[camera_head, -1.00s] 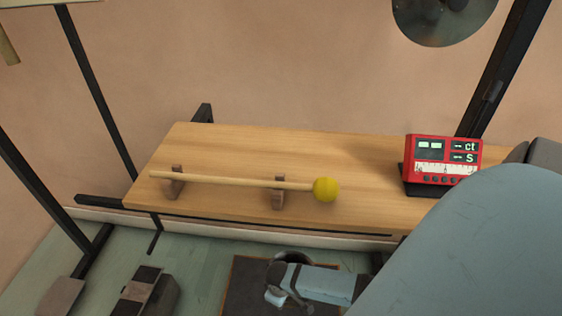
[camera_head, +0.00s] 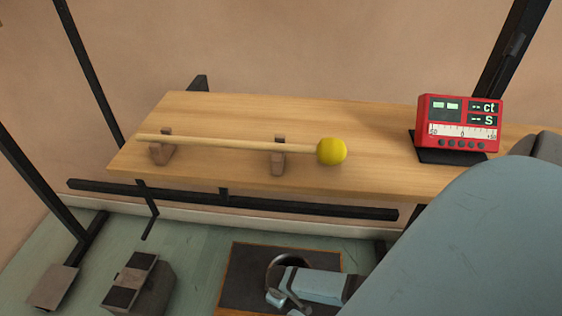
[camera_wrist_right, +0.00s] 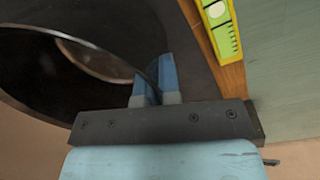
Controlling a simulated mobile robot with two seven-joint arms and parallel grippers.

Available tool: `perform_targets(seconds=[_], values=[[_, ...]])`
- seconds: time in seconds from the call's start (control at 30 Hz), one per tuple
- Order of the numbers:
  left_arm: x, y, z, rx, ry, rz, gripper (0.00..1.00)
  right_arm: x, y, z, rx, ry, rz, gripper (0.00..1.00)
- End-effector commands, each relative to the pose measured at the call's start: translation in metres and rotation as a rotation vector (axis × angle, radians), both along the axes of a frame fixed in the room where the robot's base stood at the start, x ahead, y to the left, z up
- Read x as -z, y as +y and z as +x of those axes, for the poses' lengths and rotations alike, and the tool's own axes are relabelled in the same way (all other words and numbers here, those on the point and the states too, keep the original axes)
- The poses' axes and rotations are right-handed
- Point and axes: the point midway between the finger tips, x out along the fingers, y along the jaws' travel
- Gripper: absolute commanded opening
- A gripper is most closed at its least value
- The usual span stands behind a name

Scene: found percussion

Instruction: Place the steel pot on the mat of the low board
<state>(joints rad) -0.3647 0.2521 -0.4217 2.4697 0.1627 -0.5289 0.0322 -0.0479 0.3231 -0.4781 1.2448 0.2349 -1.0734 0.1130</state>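The steel pot (camera_head: 284,262) shows as a dark round rim in the head view, over the mat (camera_head: 242,285) of the low board (camera_head: 290,246). My right gripper (camera_head: 288,298) covers much of it. In the right wrist view the pot (camera_wrist_right: 40,75) fills the left side, its open mouth showing. There my right gripper (camera_wrist_right: 154,88) has its two blue fingers on either side of the pot's rim, closed on it. The dark mat (camera_wrist_right: 192,60) and the board's wooden edge (camera_wrist_right: 212,60) lie beside the pot. I cannot tell whether its base touches the mat. My left gripper is not in view.
A wooden shelf (camera_head: 380,175) behind holds a yellow-headed mallet (camera_head: 331,151) on two rests and a red meter (camera_head: 460,122). A yellow-green strip (camera_wrist_right: 222,28) lies at the board's edge. A dark block (camera_head: 140,285) stands left of the board. Green floor is clear between them.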

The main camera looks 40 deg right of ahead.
Motion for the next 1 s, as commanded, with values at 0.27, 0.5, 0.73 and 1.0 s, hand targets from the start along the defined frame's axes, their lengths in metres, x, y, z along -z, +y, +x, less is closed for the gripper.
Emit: perform_targets(seconds=[0.27,0.5,0.73,1.0], values=[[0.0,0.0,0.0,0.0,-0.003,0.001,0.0,0.002,0.0,0.0,0.0,0.0,0.0,0.24],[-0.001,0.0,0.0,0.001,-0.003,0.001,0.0,0.002,0.0,0.0,0.0,0.0,0.0,0.29],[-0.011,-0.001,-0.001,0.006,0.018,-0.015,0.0,-0.019,0.001,0.0,0.0,-0.001,0.0,0.29],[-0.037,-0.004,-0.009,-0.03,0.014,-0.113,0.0,-0.078,0.003,-0.001,0.0,-0.001,0.0,0.29]])
